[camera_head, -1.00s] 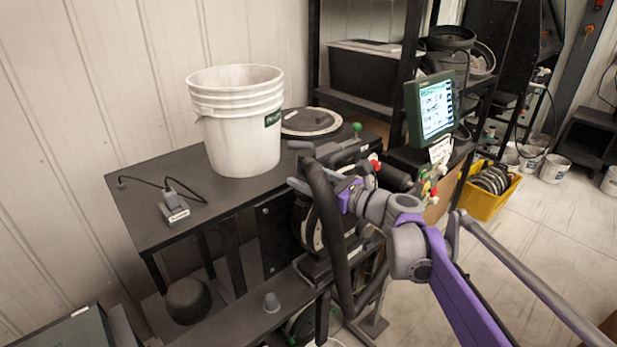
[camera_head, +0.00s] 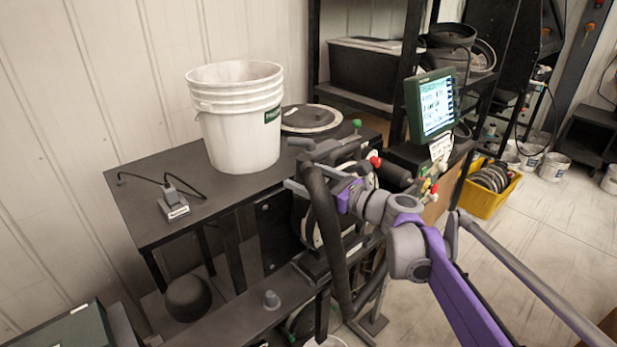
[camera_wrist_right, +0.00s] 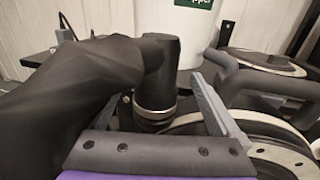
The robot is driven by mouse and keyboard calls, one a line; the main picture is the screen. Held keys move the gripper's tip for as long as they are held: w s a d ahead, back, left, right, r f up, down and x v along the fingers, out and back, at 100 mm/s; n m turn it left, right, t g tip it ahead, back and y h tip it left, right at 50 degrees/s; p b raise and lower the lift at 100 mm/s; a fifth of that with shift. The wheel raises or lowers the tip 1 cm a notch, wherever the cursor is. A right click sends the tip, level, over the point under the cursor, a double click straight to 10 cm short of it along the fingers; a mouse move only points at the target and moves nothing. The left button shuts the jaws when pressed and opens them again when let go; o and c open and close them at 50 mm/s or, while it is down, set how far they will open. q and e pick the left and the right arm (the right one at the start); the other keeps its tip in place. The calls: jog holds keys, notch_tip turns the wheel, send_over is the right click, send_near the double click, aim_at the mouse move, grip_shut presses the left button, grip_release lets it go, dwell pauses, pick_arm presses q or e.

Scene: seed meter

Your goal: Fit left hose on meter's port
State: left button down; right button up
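A thick black hose (camera_head: 327,222) hangs in front of the seed meter (camera_head: 304,222), which has a dark body and pale round rim. In the right wrist view the hose (camera_wrist_right: 75,85) bends over and its end points down into a ringed collar (camera_wrist_right: 155,112) at the meter; I cannot tell how firmly it is seated. My right gripper (camera_head: 308,178) is at the hose's upper part, its fingers spread apart. My left gripper is not in view.
A white bucket (camera_head: 238,125) and a small grey device (camera_head: 173,206) with a cable are on the dark table (camera_head: 150,183). A monitor (camera_head: 434,104) stands right of the meter. A yellow crate (camera_head: 483,202) is on the floor. Another meter part with a dark hose (camera_wrist_right: 270,88) is close right.

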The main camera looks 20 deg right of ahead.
jog(key=b+v, duration=0.1)
jog(key=v, duration=1)
dwell(0.3)
